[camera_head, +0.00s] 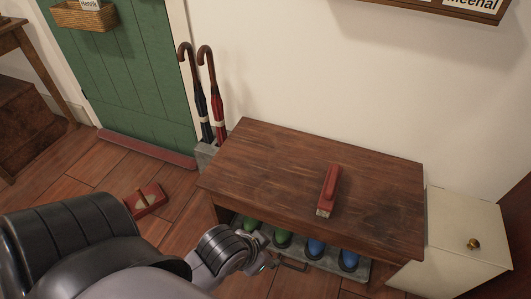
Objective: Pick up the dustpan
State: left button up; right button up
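A flat red item with a pale upright piece, which looks like the dustpan (146,200), lies on the floor left of the bench. A narrow red item with a pale end, perhaps a hand brush (329,189), lies on top of the wooden bench (265,160). My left arm comes in from the lower left, and my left gripper (282,265) is low at the bench's front edge, near the boots beneath. It is to the right of the dustpan and apart from it. Its fingers are small and dark, so their opening is unclear. My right gripper is out of view.
Green and blue boots (316,249) stand on a grey tray under the bench. Two umbrellas (210,95) stand in a holder beside a green door (125,70). A white cabinet (455,235) stands at the right. Tiled floor is open around the dustpan.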

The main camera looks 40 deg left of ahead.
aim_at(145, 200)
jog(key=u, duration=2.4)
jog(key=i, duration=0.1)
jog(key=j+z, duration=0.05)
